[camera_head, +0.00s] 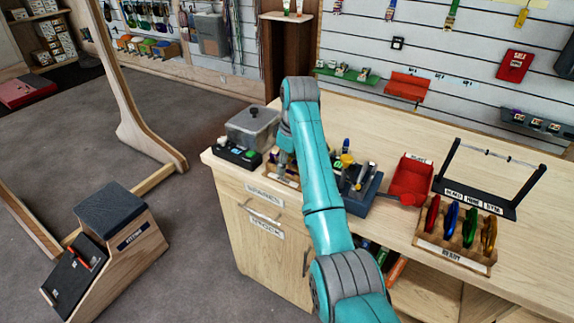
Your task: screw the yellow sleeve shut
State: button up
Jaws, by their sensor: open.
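No yellow sleeve can be made out for certain. A small yellow item (347,158) stands in the cluster on the bench, just right of my arm; it is too small to identify. A gold-yellow carabiner (489,237) stands at the right end of a wooden rack (455,254), beside green, blue and red ones; any sleeve on it is too small to see. My gripper (284,165) points down over a small wooden tray (278,175) on the bench's left part, left of the yellow item. It is open; its fingertips are small and partly hidden, and I see nothing held.
A grey lidded bin (252,127) and a black box with buttons (238,154) stand left of my gripper. A blue holder (360,190), a red tray (411,180) and a black frame (488,180) stand to the right. The bench's far part is clear.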

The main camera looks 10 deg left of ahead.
jog(key=shift+r, duration=1.4)
jog(key=shift+w+d, duration=0.2)
jog(key=shift+w, duration=0.45)
